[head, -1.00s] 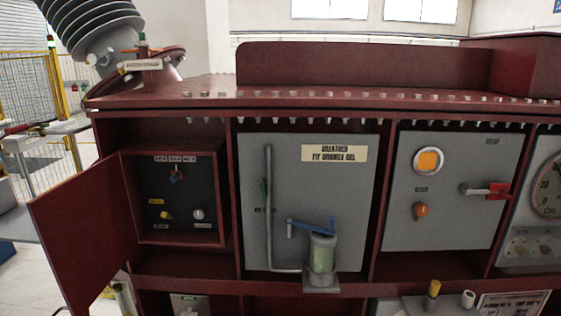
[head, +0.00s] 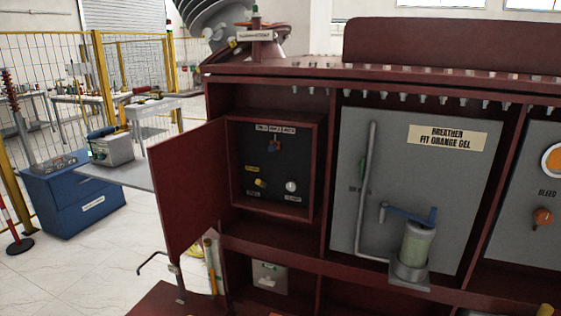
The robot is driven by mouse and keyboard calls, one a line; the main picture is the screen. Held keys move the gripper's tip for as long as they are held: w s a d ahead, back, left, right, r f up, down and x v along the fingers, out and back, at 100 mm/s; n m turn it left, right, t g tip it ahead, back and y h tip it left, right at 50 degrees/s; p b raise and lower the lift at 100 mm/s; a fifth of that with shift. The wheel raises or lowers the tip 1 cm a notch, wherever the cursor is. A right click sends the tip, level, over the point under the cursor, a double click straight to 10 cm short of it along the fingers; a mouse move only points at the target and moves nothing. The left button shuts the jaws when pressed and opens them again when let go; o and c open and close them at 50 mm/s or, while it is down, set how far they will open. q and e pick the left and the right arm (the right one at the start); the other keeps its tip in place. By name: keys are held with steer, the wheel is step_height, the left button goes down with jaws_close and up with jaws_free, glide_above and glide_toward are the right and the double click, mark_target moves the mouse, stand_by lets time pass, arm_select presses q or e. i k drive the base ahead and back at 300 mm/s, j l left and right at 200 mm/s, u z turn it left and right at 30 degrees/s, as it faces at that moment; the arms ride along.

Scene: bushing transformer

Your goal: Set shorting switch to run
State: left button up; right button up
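The open cabinet box (head: 318,170) with a black panel (head: 290,160) is at the middle left of the head view. A small dark blue and reddish switch knob (head: 274,146) sits near the panel's top, under a row of white labels (head: 275,129) too small to read. I take it to be the shorting switch; its exact setting cannot be told. Below it are a yellow knob (head: 260,183) and a white round knob (head: 291,186) with small labels. The red door (head: 188,190) stands swung open to the left. Neither of my grippers is in view.
The breather panel (head: 350,140) with its green-filled jar (head: 417,245) and blue lever (head: 410,215) is right of the box. A blue cabinet (head: 75,205), a grey table (head: 120,177) and a yellow-posted fence (head: 103,65) stand at left. Some pale floor (head: 90,260) is clear.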

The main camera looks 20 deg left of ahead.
mark_target(262, 183)
steer(key=i+l+u, duration=0.15)
steer(key=u, duration=0.3)
steer(key=i+l+u, duration=0.15)
steer(key=u, duration=0.35)
